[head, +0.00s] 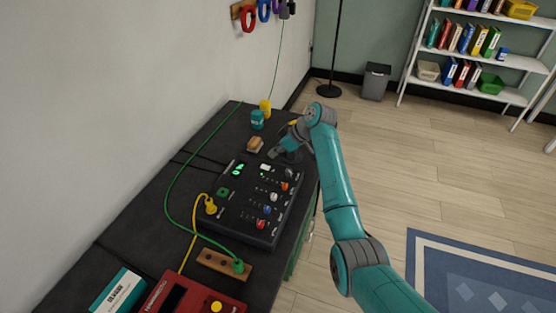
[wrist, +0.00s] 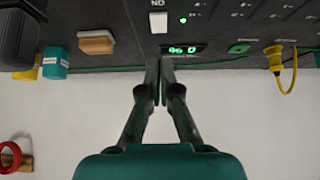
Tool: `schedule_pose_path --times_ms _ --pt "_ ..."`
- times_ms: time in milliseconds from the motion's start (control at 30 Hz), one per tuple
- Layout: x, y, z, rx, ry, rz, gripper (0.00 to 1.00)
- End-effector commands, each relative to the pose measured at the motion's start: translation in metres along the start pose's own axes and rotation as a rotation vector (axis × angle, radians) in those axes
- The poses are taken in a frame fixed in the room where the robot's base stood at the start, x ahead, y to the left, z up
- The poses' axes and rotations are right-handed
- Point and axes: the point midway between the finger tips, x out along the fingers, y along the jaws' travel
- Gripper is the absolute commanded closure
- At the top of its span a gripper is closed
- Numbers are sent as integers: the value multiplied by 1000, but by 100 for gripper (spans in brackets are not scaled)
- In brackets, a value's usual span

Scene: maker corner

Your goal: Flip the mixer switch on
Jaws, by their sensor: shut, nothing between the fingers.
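The mixer (head: 225,211) is a black panel with knobs and sockets on the dark bench. Near its far end is a white switch (head: 265,167), which also shows in the wrist view (wrist: 158,22) beside a small label. A green lamp (wrist: 183,21) is lit next to it, and a green display (wrist: 185,50) glows. Which way the switch is tipped I cannot tell. My gripper (head: 275,153) is shut and empty over the mixer's far end. In the wrist view its fingertips (wrist: 160,63) show just below the switch, apart from it in the picture.
A wooden block (head: 255,144), a teal jar (head: 257,119) and a yellow object (head: 265,106) stand beyond the mixer. Green and yellow cables run along its left side. A wooden socket strip (head: 223,263) and a red box (head: 194,297) lie nearer.

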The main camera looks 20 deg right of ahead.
Motion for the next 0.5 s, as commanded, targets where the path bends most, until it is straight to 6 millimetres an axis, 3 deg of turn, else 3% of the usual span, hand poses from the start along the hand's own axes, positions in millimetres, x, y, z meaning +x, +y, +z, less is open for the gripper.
schedule_pose_path --times_ms 300,500 --pt "-55 1 17 3 -1 2 100" --pt "-80 0 23 4 -2 1 100"
